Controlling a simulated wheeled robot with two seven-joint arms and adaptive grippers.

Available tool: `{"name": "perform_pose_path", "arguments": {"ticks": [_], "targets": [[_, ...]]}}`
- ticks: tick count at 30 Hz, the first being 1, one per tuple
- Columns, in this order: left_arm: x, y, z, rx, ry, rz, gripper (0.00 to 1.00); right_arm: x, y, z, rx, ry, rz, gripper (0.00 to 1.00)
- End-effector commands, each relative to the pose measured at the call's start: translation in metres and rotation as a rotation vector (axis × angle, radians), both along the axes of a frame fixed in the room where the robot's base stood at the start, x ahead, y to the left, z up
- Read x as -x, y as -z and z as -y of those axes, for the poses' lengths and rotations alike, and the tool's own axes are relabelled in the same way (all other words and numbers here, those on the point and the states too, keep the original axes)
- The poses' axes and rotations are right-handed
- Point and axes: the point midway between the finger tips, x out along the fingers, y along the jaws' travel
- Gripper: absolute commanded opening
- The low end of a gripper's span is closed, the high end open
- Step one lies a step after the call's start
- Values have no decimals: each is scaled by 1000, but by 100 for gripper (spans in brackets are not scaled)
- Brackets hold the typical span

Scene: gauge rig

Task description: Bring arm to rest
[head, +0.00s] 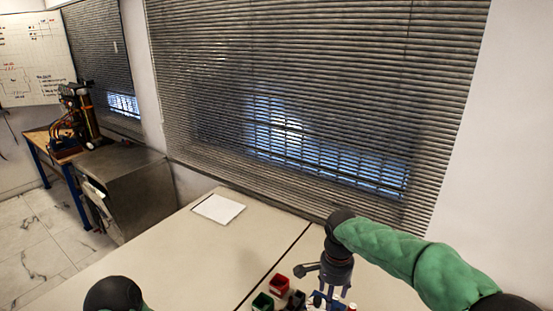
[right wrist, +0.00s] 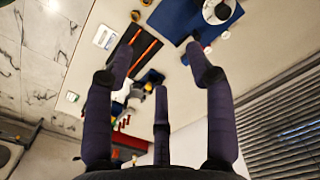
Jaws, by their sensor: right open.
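My right arm, in a green sleeve, comes in from the right in the head view. Its right gripper (head: 322,298) points down over the near part of the table (head: 185,258), beside small bins. In the right wrist view the dark fingers of the right gripper (right wrist: 164,45) are spread wide, with nothing between them. The tabletop and its items show beyond the fingers. I cannot make out my left gripper in the head view; only a dark rounded part of mine shows at the bottom left.
A red bin (head: 279,284) and a green bin (head: 262,302) stand left of the right gripper. A blue mat (right wrist: 185,20) bears a round white-faced item (right wrist: 216,11). A white sheet (head: 218,208) lies farther back. Blinds (head: 290,90) hang behind the table. The table's middle is clear.

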Motion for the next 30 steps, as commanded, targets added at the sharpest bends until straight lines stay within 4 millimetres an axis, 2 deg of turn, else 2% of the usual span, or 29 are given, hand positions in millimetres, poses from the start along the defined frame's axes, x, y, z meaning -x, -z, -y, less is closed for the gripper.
{"name": "perform_pose_path", "arguments": {"ticks": [2, 8, 14, 17, 20, 23, 27, 30], "targets": [[1, 0, 0, 0, 0, -1, 41, 0, 4, 0, -2, -4, -4, 55], [-1, 0, 0, 0, 0, 1, 41, 1, 39, -5, -36, -68, -15, 55], [-1, 0, 0, 0, 0, 1, 41, 6, 84, -11, -85, -147, -25, 55], [0, 0, 0, 0, 0, 0, 41, 12, 113, -14, -119, -195, -30, 55], [0, 0, 0, 0, 0, 0, 41, 23, 148, -18, -159, -249, -32, 55], [0, 0, 0, 0, 0, 1, 41, 40, 191, -22, -210, -311, -29, 55], [0, 0, 0, 0, 0, 1, 41, 83, 260, -28, -292, -402, -10, 55], [0, 0, 0, 0, 0, 1, 41, 118, 299, -32, -333, -455, 18, 55]]}}
